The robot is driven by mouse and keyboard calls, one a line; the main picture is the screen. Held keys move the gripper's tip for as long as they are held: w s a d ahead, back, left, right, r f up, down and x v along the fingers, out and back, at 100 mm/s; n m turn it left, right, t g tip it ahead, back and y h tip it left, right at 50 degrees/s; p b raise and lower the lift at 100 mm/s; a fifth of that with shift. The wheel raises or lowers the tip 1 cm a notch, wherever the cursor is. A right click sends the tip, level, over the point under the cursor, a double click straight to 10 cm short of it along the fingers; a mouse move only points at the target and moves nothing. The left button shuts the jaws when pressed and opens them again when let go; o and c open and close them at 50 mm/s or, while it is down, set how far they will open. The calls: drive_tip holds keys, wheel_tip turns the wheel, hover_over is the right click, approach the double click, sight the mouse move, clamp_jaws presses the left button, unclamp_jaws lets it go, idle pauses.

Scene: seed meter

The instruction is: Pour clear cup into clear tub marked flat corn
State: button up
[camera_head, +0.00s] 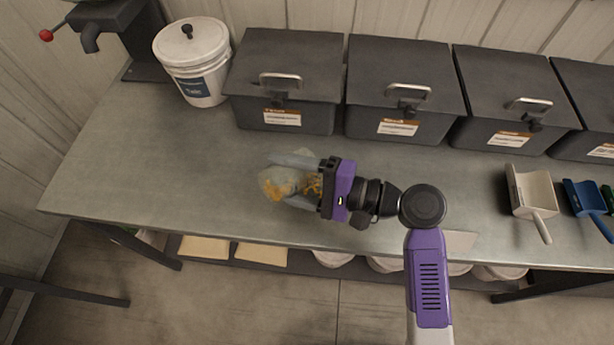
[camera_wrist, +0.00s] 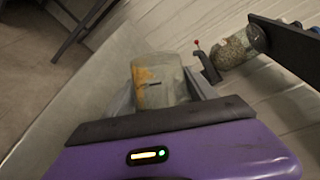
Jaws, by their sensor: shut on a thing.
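A clear cup (camera_head: 268,180) holds orange-yellow corn seeds and is held over the left-middle part of the metal bench. My gripper (camera_head: 288,178) is shut on it, with one finger along each side. The cup (camera_wrist: 157,75) also shows between the fingers of my gripper (camera_wrist: 162,92) in the wrist view, with seeds against its left side. I cannot tell its exact tilt. No clear tub marked flat corn can be made out in either view.
Several dark lidded bins (camera_head: 290,65) line the back of the bench (camera_head: 150,165). A white bucket (camera_head: 195,65) and a dark machine with a red knob (camera_head: 46,36) stand at the left. White (camera_head: 532,190) and blue (camera_head: 583,195) scoops lie right. The bench's left part is clear.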

drive_tip(key=shift+w+d+r+m+y+p, duration=0.3)
drive_tip(key=shift+m+y, duration=0.1)
drive_tip(key=shift+m, duration=0.2)
idle(0.6)
